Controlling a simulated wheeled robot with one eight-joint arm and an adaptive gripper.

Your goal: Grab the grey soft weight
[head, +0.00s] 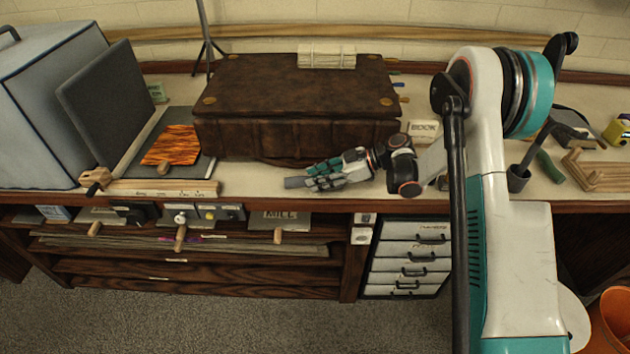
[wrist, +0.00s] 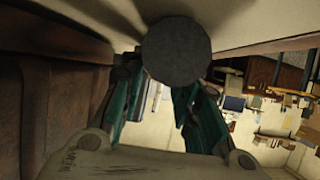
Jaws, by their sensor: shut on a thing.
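The grey soft weight (head: 296,182) shows in the head view as a short grey piece at the left end of my gripper (head: 316,178), low over the front of the worktop. In the wrist view the grey soft weight (wrist: 177,52) shows as a dark grey round end between the teal fingers of my gripper (wrist: 160,92). My gripper is shut on it. The fingers hide part of its body in the head view. I cannot tell whether it touches the worktop.
A large brown leather-covered book (head: 300,135) stands just behind my gripper, with a pale bundle (head: 326,56) on top. A white card (head: 424,132) marked BOOK is right of it. Shelves and white drawers (head: 408,252) are below the worktop edge.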

